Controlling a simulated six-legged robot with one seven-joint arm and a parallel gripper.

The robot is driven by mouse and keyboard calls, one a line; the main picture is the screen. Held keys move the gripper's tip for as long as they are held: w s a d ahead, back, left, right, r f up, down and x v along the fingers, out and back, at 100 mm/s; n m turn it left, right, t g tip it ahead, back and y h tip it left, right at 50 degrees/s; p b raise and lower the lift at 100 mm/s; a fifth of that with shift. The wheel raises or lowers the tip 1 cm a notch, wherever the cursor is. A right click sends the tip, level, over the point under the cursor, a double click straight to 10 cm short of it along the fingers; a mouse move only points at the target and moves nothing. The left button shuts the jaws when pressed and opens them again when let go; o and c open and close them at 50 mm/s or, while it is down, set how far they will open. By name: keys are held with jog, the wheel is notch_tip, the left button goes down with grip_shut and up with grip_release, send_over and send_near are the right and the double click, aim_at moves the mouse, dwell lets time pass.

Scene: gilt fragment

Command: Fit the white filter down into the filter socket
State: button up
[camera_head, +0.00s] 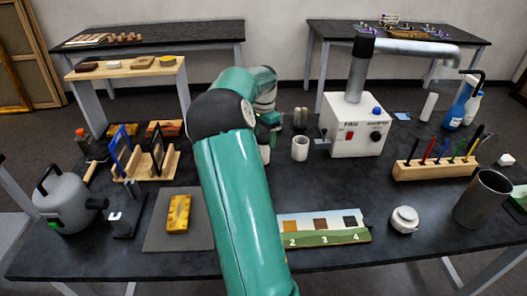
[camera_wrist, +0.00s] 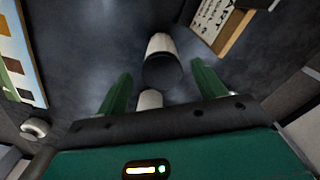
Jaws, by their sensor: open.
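Two white cylinders stand on the dark table near the arm. One (camera_head: 300,150) is left of the white machine, upright, with a greyish top. It appears to be the one partly hidden by my gripper body in the wrist view (camera_wrist: 150,99). The other (camera_head: 265,154) is mostly behind my arm; in the wrist view it shows as a white cylinder with a dark end (camera_wrist: 158,44). I cannot tell which is the filter, nor clearly make out the socket. My gripper (camera_wrist: 160,80) is open, its green fingers apart and nothing clasped between them.
The white machine (camera_head: 357,128) with a silver pipe stands behind right. A numbered swatch board (camera_head: 325,229) and a white round item (camera_head: 404,220) lie in front. A wooden rack (camera_head: 150,168) stands left, a pen block (camera_head: 435,168) right. Dark tabletop is clear before the machine.

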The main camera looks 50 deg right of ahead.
aim_at(263, 145)
notch_tip(263, 145, down, 4)
jog(key=shift+w+f, duration=0.15)
jog(key=shift+f, duration=0.05)
jog(key=c, duration=1.1)
jog(key=shift+r, duration=0.1)
